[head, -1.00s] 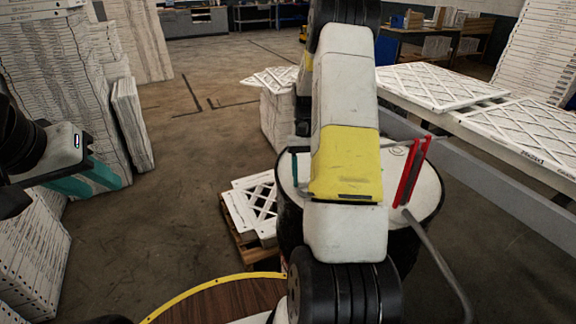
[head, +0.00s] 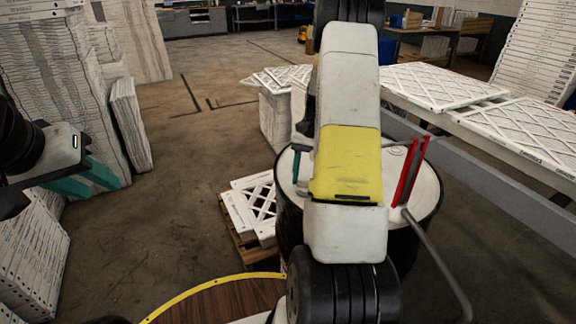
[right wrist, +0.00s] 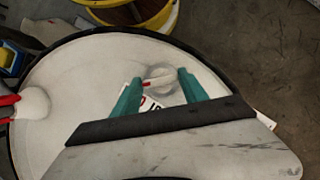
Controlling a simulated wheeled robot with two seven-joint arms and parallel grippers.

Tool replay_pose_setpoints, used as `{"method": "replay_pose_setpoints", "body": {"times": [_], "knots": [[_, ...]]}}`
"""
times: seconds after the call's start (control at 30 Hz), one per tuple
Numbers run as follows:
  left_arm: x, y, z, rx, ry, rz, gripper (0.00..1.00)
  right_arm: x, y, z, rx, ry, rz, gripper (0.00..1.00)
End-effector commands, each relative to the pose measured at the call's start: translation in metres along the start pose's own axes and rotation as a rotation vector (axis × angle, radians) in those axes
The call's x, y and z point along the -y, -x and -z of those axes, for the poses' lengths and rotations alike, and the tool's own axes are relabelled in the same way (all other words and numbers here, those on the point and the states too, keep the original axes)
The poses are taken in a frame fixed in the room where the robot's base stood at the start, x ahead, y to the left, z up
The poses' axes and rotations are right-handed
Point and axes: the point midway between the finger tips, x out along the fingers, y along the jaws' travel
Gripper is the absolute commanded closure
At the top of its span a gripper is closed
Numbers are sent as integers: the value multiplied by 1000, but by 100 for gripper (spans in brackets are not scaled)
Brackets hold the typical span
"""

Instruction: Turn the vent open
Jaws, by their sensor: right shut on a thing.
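A black drum with a white lid (head: 430,188) stands in front of me. It also fills much of the right wrist view (right wrist: 70,75). A round grey vent fitting (right wrist: 158,71) with a small red part is on the lid, between the teal fingers of my right gripper (right wrist: 160,90). These fingers are shut on the vent, though the contact is partly hidden. In the head view my right arm hides the vent and most of that gripper. My left gripper (head: 84,180) is at the left, away from the drum, its teal fingers apart and empty.
Two upright red bars (head: 411,172) and a grey bent pipe (head: 438,260) are at the drum's right side. White filters lie on a long bench (head: 480,120) at the right. Filter stacks (head: 60,75) stand at the left. A low pallet (head: 240,250) sits beside the drum.

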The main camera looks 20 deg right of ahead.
Motion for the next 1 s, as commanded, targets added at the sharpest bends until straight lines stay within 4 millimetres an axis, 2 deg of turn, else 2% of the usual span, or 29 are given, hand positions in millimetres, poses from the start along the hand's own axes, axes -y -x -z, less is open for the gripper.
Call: {"method": "replay_pose_setpoints", "body": {"times": [0.2,0.23,0.33,0.7,0.77,1.0], "knots": [[0,0,0,0,0,0,64,0,1,1,-3,-2,2,90],[0,0,0,0,0,0,64,0,1,1,-3,-2,2,47],[0,0,0,0,0,0,64,0,1,0,-2,-2,2,28],[0,0,0,0,0,0,64,0,4,0,-2,0,1,27],[0,0,0,0,0,0,64,0,10,1,-4,0,1,27],[0,0,0,0,0,0,64,0,50,1,-4,0,1,27]]}}
